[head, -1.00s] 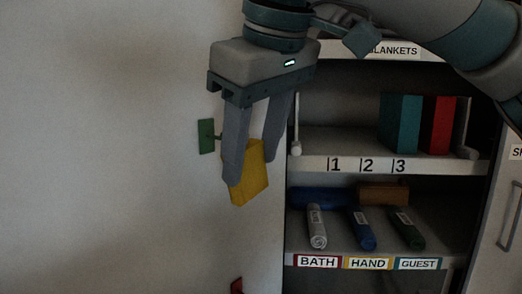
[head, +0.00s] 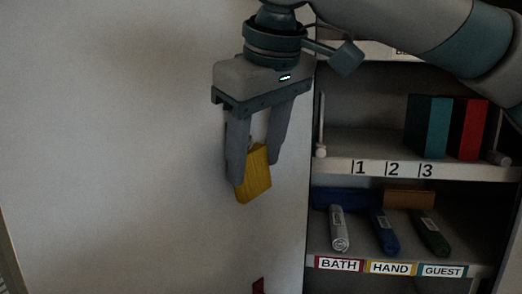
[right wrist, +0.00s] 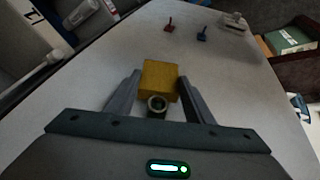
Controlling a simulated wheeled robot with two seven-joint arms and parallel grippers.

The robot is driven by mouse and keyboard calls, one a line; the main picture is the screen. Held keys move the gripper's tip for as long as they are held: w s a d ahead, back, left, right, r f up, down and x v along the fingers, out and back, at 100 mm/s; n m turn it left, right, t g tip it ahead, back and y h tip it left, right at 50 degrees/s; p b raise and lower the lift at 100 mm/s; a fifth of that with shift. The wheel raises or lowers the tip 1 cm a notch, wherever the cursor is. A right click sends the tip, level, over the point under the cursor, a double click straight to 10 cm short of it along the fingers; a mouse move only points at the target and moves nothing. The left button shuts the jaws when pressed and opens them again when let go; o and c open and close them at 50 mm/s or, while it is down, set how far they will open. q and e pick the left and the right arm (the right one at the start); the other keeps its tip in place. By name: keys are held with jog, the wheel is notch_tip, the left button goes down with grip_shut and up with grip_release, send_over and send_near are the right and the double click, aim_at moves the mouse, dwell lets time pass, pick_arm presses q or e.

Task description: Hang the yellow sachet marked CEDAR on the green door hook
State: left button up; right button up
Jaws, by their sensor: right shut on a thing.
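My right gripper (head: 255,178) is shut on the yellow sachet (head: 258,180) in front of the pale door. The sachet hangs slightly tilted below and between the fingers. In the right wrist view the sachet (right wrist: 160,75) sits between the fingertips with a round ring (right wrist: 157,104) at its near end. No CEDAR marking is readable. The green door hook does not show now; my gripper seems to cover its place in the head view. Whether the ring touches the hook cannot be told. My left gripper is not in view.
The pale door (head: 110,150) is clear at left. A red hook (right wrist: 169,25) and a blue hook (right wrist: 202,34) stand on it. The cabinet at right has a numbered shelf (head: 460,170) with teal and red books (head: 428,127) and rolled towels (head: 385,232) below.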

jog(key=shift+a+f, duration=0.1)
jog(key=shift+f, duration=0.2)
dwell(0.5)
jog(key=o, duration=1.2)
jog(key=shift+c, duration=0.2)
jog(key=shift+o, duration=0.2)
jog(key=shift+w, duration=0.15)
jog(key=shift+r, duration=0.3)
jog(key=shift+s+r, duration=0.3)
jog(key=shift+r, duration=0.2)
jog(key=b+v, duration=0.3)
jog(key=v, duration=1.2)
jog(key=shift+s+r, duration=0.2)
jog(key=shift+r, duration=0.15)
jog(key=shift+f, duration=0.1)
